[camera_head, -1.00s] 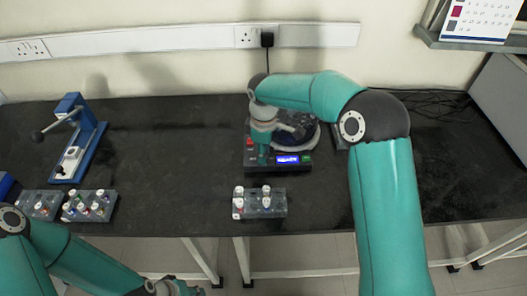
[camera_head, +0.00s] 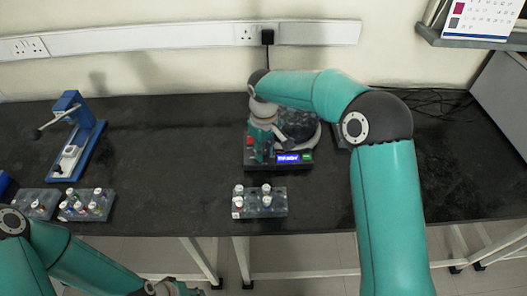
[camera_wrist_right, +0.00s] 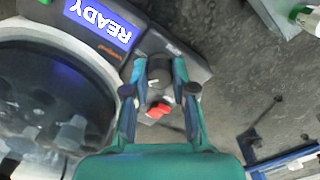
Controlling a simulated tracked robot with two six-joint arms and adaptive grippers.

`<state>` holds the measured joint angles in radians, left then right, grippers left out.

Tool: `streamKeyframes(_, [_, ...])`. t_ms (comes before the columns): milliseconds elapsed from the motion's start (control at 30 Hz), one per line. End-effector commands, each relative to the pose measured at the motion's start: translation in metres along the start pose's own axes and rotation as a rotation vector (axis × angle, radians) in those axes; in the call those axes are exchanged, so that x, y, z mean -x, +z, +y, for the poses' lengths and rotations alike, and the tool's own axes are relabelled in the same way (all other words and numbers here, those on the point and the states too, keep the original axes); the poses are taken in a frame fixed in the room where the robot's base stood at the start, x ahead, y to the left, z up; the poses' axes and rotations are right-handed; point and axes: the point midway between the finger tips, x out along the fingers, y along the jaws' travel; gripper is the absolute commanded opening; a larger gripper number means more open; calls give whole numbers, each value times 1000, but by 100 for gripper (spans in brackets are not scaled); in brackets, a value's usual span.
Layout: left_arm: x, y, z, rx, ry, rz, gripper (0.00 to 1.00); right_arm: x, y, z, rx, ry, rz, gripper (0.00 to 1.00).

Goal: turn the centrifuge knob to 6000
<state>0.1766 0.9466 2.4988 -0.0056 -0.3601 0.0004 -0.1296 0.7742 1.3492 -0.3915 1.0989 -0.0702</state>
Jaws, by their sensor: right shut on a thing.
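The centrifuge (camera_head: 279,167) stands on the dark bench, with a blue lit display (camera_head: 288,157) on its front panel. In the right wrist view the display (camera_wrist_right: 100,22) reads READY, upside down. The round clear-covered bowl (camera_wrist_right: 45,105) is beside the panel. My right gripper (camera_wrist_right: 160,72) points down at the panel, its fingers shut on the dark round knob (camera_wrist_right: 160,70). The knob's number markings cannot be read. In the head view my right gripper (camera_head: 262,155) hides the knob. My left gripper (camera_head: 178,289) is cut off at the bottom edge.
A rack with several capped tubes (camera_head: 272,204) stands in front of the centrifuge. More tube racks (camera_head: 68,213) and a blue lever device (camera_head: 78,145) stand at the left. A red piece (camera_wrist_right: 158,110) shows near the fingers. The bench between is clear.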

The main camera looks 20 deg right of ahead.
Motion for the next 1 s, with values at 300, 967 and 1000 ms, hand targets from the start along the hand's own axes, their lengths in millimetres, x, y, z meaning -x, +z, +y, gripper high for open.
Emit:
streamKeyframes(300, [-7, 0, -2, 0, 0, 0, 26, 1, -1, 1, -301, 2, 5, 0])
streamKeyframes(967, [-16, 0, -6, 0, 0, 0, 26, 2, -1, 1, -848, 0, 8, 0])
streamKeyframes(1000, [-16, 0, -6, 0, 0, 0, 26, 2, -1, 1, -866, 0, 8, 0])
